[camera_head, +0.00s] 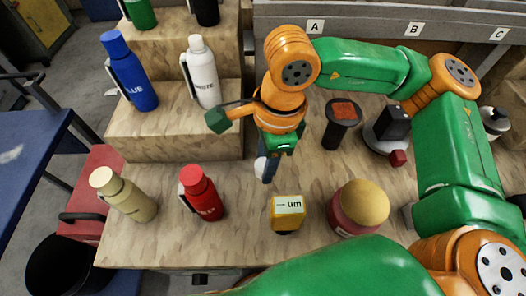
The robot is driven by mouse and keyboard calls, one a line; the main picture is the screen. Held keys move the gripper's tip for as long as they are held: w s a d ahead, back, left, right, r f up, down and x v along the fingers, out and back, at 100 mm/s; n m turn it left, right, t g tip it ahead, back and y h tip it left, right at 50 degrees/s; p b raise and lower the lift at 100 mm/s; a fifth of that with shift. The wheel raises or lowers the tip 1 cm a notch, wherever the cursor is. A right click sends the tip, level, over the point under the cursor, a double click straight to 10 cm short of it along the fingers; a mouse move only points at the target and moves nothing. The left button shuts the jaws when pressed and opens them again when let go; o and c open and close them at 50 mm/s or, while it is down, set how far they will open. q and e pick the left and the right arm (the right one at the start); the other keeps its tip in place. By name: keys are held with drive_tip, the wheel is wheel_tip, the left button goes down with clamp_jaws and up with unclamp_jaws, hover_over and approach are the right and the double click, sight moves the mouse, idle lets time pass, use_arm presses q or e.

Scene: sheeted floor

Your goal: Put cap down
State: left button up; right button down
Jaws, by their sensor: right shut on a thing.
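My right gripper (266,170) points down over the wooden bench, in the middle of the view. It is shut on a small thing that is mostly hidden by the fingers. Only a pale whitish piece shows beside the dark fingertips, and I cannot tell for sure that it is the cap. The gripper is behind the yellow labelled block and to the right of the red bottle. I cannot tell whether the held thing touches the bench. My left gripper is not in view.
Near the gripper stand a red bottle (204,196), a cream bottle (128,196), a yellow block (287,213) and a gold-topped red jar (359,208). A blue bottle (131,74) and white bottle (203,75) stand on a step. A black red-topped stand (341,125) is right.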

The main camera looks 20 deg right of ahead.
drive_tip(key=f, duration=0.2)
drive_tip(key=f+p, duration=0.1)
drive_tip(key=shift+w+d, duration=0.2)
drive_tip(key=shift+d, duration=0.1)
drive_tip(key=shift+f+b, duration=0.35)
drive_tip(key=shift+f, duration=0.3)
drive_tip(key=c, duration=0.5)
unclamp_jaws()
drive_tip(key=shift+r, duration=0.1)
wheel_tip(320, 180, up, 12)
drive_tip(key=d, duration=0.1)
drive_tip(key=shift+d, duration=0.15)
drive_tip(key=shift+s, duration=0.1)
